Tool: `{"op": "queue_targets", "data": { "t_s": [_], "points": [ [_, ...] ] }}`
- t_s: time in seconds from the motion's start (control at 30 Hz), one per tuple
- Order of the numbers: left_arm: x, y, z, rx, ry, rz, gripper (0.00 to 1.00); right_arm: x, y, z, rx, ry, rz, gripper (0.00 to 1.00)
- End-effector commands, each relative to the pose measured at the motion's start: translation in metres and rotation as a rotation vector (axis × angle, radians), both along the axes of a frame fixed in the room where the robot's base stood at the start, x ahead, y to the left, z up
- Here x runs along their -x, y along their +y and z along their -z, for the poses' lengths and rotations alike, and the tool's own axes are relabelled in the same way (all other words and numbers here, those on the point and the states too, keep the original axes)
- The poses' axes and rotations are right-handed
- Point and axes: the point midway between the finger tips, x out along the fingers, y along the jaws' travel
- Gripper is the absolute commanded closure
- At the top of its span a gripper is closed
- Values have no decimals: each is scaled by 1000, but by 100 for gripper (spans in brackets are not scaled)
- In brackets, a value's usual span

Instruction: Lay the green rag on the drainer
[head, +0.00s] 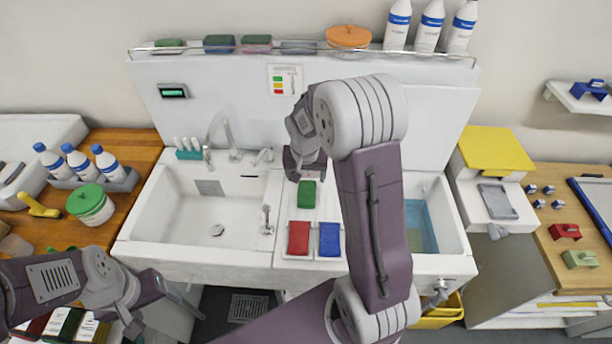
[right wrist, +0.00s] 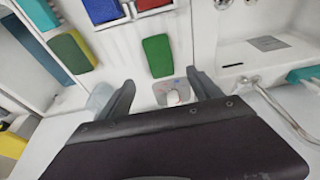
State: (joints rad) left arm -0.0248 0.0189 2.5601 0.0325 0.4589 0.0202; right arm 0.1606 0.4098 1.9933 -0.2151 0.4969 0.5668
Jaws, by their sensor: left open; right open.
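The green rag (head: 306,194) lies flat on the white middle section between the two basins, behind a red rag (head: 298,238) and a blue rag (head: 329,240). I cannot tell which part of this white section is the drainer. My right gripper (head: 305,170) is open and empty, just behind the green rag. In the right wrist view the green rag (right wrist: 157,55) shows beyond the gap between the open fingers (right wrist: 160,80), apart from them. My left gripper (head: 136,322) is open at the lower left, far from the rag.
The left basin (head: 180,215) is empty; the right basin (head: 421,225) holds bluish water. My right arm hides part of the middle section. A green and yellow sponge (right wrist: 72,52) shows in the right wrist view. Taps (head: 226,135) stand at the back. Bottles (head: 80,162) and a green-lidded tub (head: 90,204) are left.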

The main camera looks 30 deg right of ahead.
Motion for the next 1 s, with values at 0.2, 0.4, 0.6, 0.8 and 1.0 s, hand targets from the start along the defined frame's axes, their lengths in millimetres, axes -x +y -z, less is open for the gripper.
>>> {"op": "queue_targets", "data": {
  "t_s": [0.2,0.4,0.6,0.8,1.0],
  "points": [
    [0,0,0,0,0,0,31,83,61,-4,-35,88,-278,26],
    [0,0,0,0,0,0,31,160,97,2,-66,152,-519,26],
    [0,0,0,0,0,0,31,164,98,3,-67,157,-531,26],
    [0,0,29,0,0,0,31,164,97,32,-67,157,-529,26],
    [0,0,22,0,0,0,31,163,97,24,-67,157,-529,26]
  ]
}}
